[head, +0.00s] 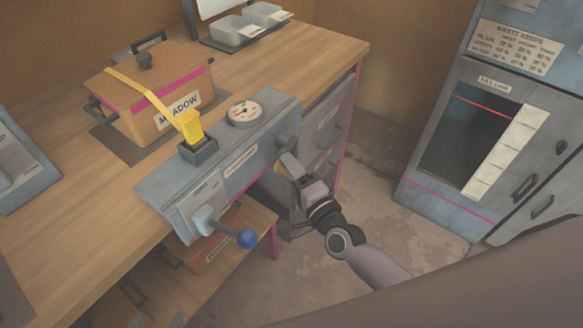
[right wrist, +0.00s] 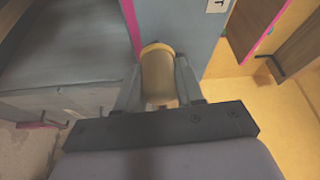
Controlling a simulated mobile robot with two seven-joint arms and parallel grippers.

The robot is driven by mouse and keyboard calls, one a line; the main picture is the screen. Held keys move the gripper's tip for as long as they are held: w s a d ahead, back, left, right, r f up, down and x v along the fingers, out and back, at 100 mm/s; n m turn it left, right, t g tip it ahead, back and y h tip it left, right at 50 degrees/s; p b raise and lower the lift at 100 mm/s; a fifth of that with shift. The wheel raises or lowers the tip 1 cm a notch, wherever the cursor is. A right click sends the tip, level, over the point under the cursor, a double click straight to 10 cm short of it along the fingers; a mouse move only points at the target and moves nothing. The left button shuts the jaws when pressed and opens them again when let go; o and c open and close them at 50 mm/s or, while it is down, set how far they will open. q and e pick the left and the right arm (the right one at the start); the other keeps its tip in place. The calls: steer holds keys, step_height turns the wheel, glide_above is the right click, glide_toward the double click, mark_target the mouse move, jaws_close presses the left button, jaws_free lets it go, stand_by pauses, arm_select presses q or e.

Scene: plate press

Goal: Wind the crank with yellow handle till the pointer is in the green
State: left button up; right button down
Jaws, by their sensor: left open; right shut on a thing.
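The grey-blue press box (head: 160,185) sits along the table's edge and carries a round white gauge (head: 244,112). The gauge has a dark pointer, too small to read against the coloured marks. In the right wrist view my right gripper (right wrist: 160,95) is shut on the yellow handle (right wrist: 158,72), with a finger on each side. My left gripper is not seen in either view.
A second crank with a blue knob (head: 246,238) sticks out from the box's front. A yellow strap runs from a buckle (head: 192,127) over the brown MEADOW pot (head: 145,115). A grey cabinet (head: 435,185) stands at the right, with bare floor (head: 375,190) between.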

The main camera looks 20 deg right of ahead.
steer(key=c, duration=0.8)
jaws_free()
steer(key=shift+s, duration=0.1)
steer(key=shift+v, duration=3.55)
